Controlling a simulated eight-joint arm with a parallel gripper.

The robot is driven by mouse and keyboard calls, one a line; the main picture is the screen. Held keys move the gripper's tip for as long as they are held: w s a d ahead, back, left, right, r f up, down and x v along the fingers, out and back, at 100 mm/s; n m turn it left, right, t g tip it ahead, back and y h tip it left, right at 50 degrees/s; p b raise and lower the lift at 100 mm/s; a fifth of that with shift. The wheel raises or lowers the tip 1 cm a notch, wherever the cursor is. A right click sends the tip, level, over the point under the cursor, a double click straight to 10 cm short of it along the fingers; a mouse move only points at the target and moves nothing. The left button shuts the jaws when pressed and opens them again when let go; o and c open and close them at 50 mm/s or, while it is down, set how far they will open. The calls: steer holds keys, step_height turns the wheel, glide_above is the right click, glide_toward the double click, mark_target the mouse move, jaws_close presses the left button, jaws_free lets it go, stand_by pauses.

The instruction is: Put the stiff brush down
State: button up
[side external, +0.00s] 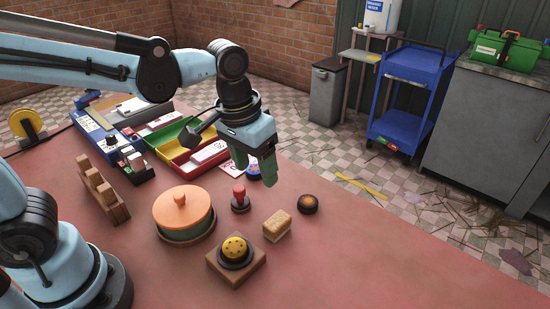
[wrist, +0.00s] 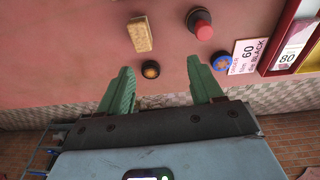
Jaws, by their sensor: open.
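A tan, block-shaped item (side external: 278,225), which looks like the stiff brush, rests on the red table right of the centre. It also shows at the top of the wrist view (wrist: 139,33). My gripper (side external: 259,170) is above the table's far side, behind the tan block in the side view. Its green fingers stand apart in the wrist view (wrist: 160,68) with nothing held between them. The gripper does not touch the block. Whether the block has bristles is too small to tell.
Near the block are a dark puck with an orange centre (side external: 308,204), a red-topped knob (side external: 240,197), a yellow-domed part on a wooden base (side external: 235,250) and an orange-lidded pot (side external: 183,212). Coloured trays (side external: 175,150) lie behind. The table's right front is clear.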

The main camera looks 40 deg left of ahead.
steer(key=s+a+t, duration=0.4)
steer(key=a+t, duration=0.1)
steer(key=a, duration=0.4)
steer(key=shift+a+y, duration=0.15)
steer(key=shift+y, duration=0.15)
stand_by(0.6)
steer(key=g, duration=0.7)
glide_above(277, 220)
steer(key=f, duration=0.7)
steer(key=shift+w+f, duration=0.2)
steer(key=shift+f, duration=0.05)
steer(key=shift+s+f, duration=0.2)
steer(key=shift+f, duration=2.6)
